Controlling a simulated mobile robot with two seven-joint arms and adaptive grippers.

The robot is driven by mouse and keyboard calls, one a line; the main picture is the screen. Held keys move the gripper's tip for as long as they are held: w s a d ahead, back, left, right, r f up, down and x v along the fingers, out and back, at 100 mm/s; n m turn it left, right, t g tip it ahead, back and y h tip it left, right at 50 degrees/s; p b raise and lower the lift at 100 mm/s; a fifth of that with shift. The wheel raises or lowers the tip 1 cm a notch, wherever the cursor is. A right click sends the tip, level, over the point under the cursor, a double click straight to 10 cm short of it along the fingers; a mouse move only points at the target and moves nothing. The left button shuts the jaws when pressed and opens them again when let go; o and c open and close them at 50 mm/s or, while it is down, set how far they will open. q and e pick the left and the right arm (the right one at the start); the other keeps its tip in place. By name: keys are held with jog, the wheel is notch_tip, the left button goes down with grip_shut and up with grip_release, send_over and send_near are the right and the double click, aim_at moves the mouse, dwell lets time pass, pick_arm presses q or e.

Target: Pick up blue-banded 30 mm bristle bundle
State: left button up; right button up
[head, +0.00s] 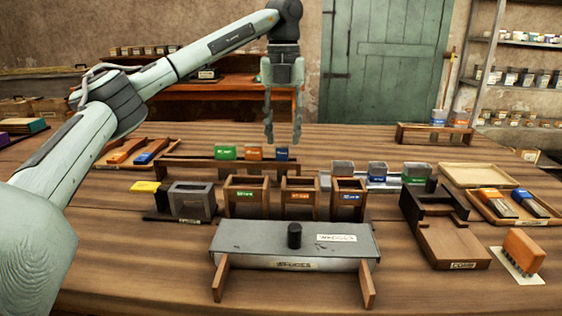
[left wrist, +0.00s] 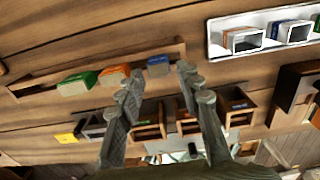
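A blue-banded bundle (head: 282,153) stands at the right end of a long wooden rack, beside an orange-banded bundle (head: 254,152) and a green-banded bundle (head: 226,153). My left gripper (head: 283,138) points down over the blue one, with its fingers apart and empty. In the left wrist view the blue-banded bundle (left wrist: 158,66) shows between and just beyond the open fingertips (left wrist: 158,78), apparently untouched. The orange-banded bundle (left wrist: 112,77) is close to the left finger. Bundle lengths cannot be read. My right gripper is not in view.
Several wooden bins, one of them blue-labelled (head: 348,197), stand in front of the rack. A grey lidded box (head: 255,239) is nearer. Metal cups (head: 377,170) stand on a pale tray to the right.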

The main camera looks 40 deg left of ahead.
aim_at(282, 146)
pick_arm(q)
jog(key=shift+a+f, duration=0.1)
jog(key=shift+f, duration=1.85)
jog(key=c, duration=0.8)
